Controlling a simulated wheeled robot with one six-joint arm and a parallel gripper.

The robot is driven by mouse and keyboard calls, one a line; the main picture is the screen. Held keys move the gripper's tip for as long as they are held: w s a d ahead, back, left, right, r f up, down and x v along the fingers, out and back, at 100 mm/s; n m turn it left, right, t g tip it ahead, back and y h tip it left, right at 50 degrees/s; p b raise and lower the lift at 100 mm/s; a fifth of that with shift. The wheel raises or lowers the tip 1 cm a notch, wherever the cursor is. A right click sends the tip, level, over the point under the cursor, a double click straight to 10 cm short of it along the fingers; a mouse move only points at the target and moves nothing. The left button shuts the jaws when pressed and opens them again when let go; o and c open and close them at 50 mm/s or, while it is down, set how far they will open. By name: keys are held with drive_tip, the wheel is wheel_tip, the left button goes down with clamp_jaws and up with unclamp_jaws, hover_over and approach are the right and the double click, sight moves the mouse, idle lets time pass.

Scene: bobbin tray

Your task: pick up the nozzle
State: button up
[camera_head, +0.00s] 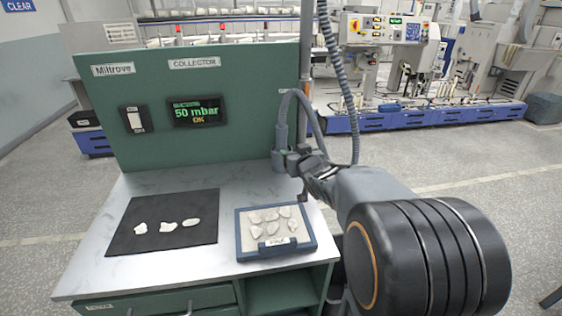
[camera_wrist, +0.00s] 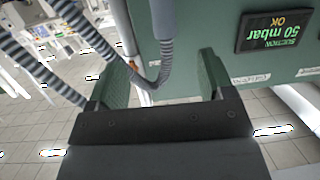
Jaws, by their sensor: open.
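The nozzle (camera_head: 281,137) is a grey upright tube at the right front of the green panel, seated in a grey holder (camera_head: 281,161) on the worktop. A ribbed grey hose (camera_head: 303,100) arches from its top. My gripper (camera_head: 298,158) is just right of it, pointing towards it, with fingers partly hidden by the wrist. In the wrist view, which looks upside down, my open gripper (camera_wrist: 160,75) shows two green-padded fingers with nothing gripped. The nozzle's grey body (camera_wrist: 162,20) is at the top, beyond the fingers, and the ribbed hose passes between them in the picture.
A blue-rimmed tray (camera_head: 241,236) with several pale pieces stands at the worktop's front right. A black mat (camera_head: 170,205) with three pale pieces lies left. A pole (camera_head: 306,75) and hanging hose (camera_head: 345,75) rise beside my arm. The green panel (camera_head: 220,145) stands behind.

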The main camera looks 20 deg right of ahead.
sight(284, 135)
drive_tip(key=w+t, duration=0.1)
drive_tip(key=w, duration=0.2)
drive_tip(key=w+d+t+y, duration=0.1)
drive_tip(key=w, duration=0.3)
drive_tip(key=w+f+n+y+b, duration=0.1)
drive_tip(key=w, duration=0.3)
drive_tip(key=shift+w+d+t, duration=0.25)
drive_tip(key=shift+d+t, duration=0.1)
drive_tip(key=shift+t, duration=0.05)
drive_tip(key=shift+w+d+f+p, duration=0.1)
drive_tip(key=shift+w+p, duration=0.05)
drive_tip(key=shift+w, duration=1.1)
drive_tip(key=shift+w+f+p, duration=0.1)
drive_tip(key=shift+w+p, duration=0.05)
drive_tip(key=shift+w, duration=1.05)
drive_tip(key=shift+c, duration=0.3)
drive_tip(key=shift+r, duration=0.1)
drive_tip(key=c, duration=1.3)
